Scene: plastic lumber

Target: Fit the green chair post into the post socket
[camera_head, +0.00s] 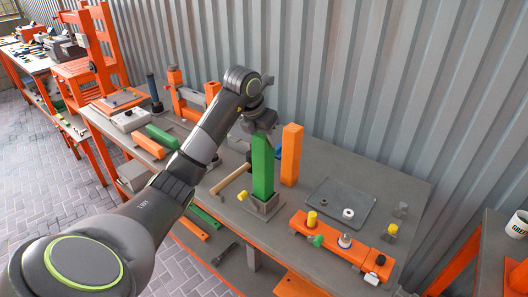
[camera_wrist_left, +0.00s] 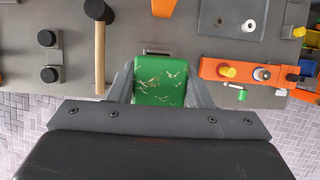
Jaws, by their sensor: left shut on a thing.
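The green chair post (camera_head: 263,166) stands upright, its lower end at the grey post socket (camera_head: 262,206) on the workbench. I cannot tell how deep it sits in the socket. My left gripper (camera_head: 259,122) is at the top of the post, shut on it. In the left wrist view the scuffed green top of the post (camera_wrist_left: 160,80) sits between the two fingers of the left gripper (camera_wrist_left: 160,88). The socket is mostly hidden below the post there. My right gripper is not in view.
An orange post (camera_head: 291,154) stands close behind the green one, to its right. A hammer (camera_head: 231,180) lies left of the socket. An orange fixture (camera_head: 340,246) with knobs is at the front right. A grey tray (camera_head: 340,203) lies behind it. A corrugated wall closes the back.

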